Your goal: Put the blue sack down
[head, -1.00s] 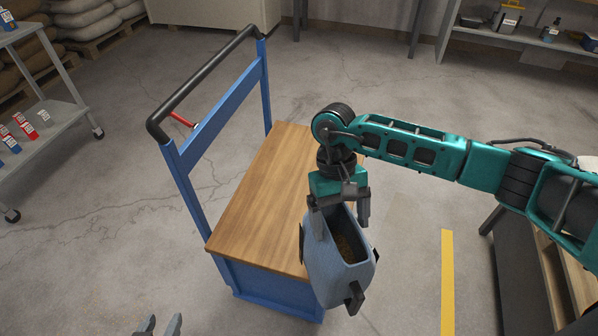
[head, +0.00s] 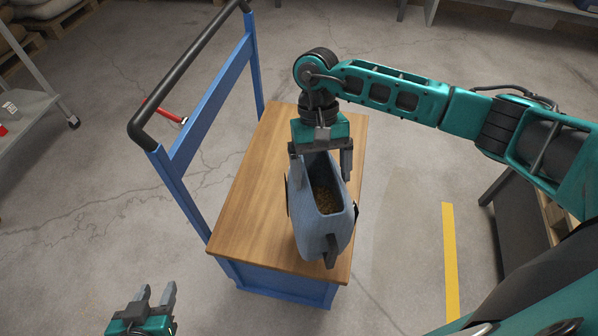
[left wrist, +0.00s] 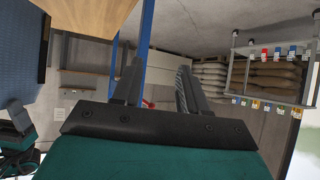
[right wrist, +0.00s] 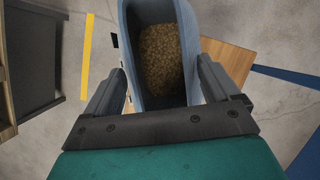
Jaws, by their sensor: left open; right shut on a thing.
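The blue sack (head: 323,232) is an open-topped blue-grey bag with brown grains (right wrist: 161,60) inside. My right gripper (head: 321,165) is shut on it from above, at its rear end. The sack hangs upright over the front right part of the cart's wooden top (head: 255,190); whether its bottom touches the wood I cannot tell. In the right wrist view the sack (right wrist: 133,85) lies between the two fingers. My left gripper (head: 156,294) is open and empty, low at the front left, away from the cart.
The cart has a blue frame and a black handle (head: 190,70) on its left side. A grey shelf (head: 25,120) stands at the left, a dark bench (head: 530,225) at the right. The wooden top's left and rear are clear.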

